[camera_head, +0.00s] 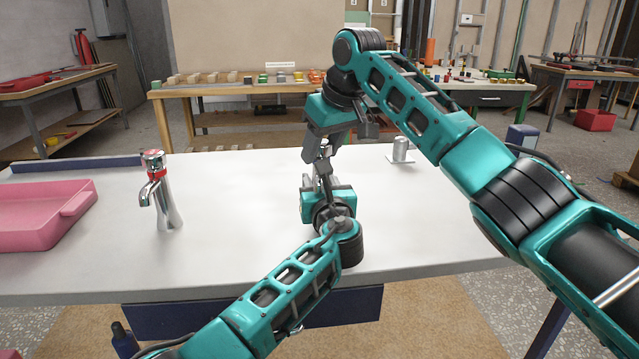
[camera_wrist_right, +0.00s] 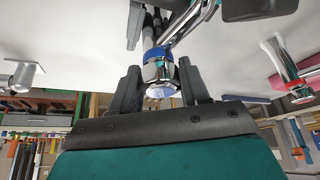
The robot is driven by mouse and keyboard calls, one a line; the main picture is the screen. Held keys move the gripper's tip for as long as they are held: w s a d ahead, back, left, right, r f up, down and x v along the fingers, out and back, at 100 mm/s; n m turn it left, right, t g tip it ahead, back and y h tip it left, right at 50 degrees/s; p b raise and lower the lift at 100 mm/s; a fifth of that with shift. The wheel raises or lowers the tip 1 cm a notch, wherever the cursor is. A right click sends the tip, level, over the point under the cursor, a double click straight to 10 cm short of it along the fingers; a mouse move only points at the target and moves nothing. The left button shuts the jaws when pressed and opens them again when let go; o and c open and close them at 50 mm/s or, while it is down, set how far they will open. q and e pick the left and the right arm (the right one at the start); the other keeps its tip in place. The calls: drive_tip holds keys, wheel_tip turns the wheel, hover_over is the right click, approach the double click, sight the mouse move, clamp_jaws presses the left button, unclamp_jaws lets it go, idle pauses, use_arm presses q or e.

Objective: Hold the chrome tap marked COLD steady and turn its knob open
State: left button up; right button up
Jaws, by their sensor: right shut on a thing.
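The chrome tap with a blue band (camera_wrist_right: 190,22) stands in the middle of the white counter. In the head view my two grippers mostly hide it. No COLD lettering can be read. My right gripper (camera_head: 322,148) comes down from above, its fingers on either side of the chrome knob (camera_wrist_right: 160,72), shut on it. My left gripper (camera_head: 324,180) is low at the tap's body, in front of it. Dark finger parts show beside the body in the right wrist view, but whether they grip it is hidden.
A second chrome tap, with a red band (camera_head: 162,190), stands to the left on the white counter (camera_head: 230,215). A pink tray (camera_head: 40,215) lies at the far left. A small metal cylinder (camera_head: 400,150) stands on a plate at the back right.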

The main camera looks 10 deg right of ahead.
drive_tip(key=n+g+y, duration=0.1)
drive_tip(key=n, duration=0.3)
drive_tip(key=o, duration=0.8)
drive_tip(key=shift+r, duration=2.5)
wheel_tip(320, 180, up, 2)
drive_tip(key=m, duration=0.2)
drive_tip(key=shift+m+t, duration=0.3)
drive_tip(key=shift+t, duration=0.1)
drive_tip(key=r+m, duration=0.1)
drive_tip(key=m+h, duration=0.1)
drive_tip(key=shift+s+r+m+t, duration=0.1)
drive_tip(key=shift+r+m+t, duration=0.3)
drive_tip(key=shift+f, duration=4.4)
